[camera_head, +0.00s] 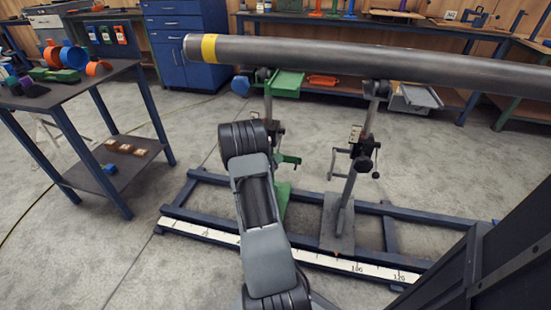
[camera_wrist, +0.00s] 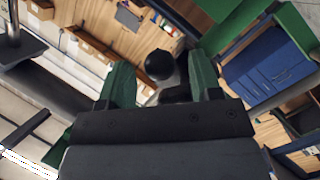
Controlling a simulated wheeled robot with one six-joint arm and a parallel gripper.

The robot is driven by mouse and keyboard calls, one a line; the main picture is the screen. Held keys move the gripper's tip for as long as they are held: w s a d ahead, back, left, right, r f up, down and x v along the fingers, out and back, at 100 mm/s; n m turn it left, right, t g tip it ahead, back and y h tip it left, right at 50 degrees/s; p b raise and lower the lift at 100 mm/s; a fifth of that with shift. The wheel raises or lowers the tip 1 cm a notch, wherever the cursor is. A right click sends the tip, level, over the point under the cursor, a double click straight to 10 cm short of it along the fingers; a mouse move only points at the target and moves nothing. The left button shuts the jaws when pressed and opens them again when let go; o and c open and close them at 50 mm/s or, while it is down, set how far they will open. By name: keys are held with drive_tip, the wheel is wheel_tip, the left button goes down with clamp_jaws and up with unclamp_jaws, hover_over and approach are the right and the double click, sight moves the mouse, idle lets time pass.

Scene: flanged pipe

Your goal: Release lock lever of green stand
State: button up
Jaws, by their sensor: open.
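The green stand (camera_head: 283,200) rises from the blue floor frame under the pipe (camera_head: 350,58). Its green top bracket (camera_head: 288,84) sits below the pipe, and a short green arm (camera_head: 288,159) sticks out at mid-height. My arm covers part of this stand in the head view, and my gripper is hidden there. In the wrist view my gripper (camera_wrist: 161,85) is open, with two green fingers apart. A round black knob (camera_wrist: 160,64) shows between the fingertips. I cannot tell whether it belongs to the lock lever or whether a finger touches it.
A grey stand (camera_head: 342,205) with a black knob (camera_head: 363,165) stands close on the right. The blue floor frame (camera_head: 190,190) carries a white scale (camera_head: 210,232). A side table (camera_head: 110,72) stands left, with open floor between. Workbenches line the back.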

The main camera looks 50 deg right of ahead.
drive_tip(key=a+r+p, duration=0.1)
drive_tip(key=a+p, duration=0.1)
drive_tip(key=a, duration=0.9)
drive_tip(key=shift+s+a+r, duration=0.25)
drive_tip(key=shift+s, duration=0.05)
drive_tip(key=shift+c, duration=0.2)
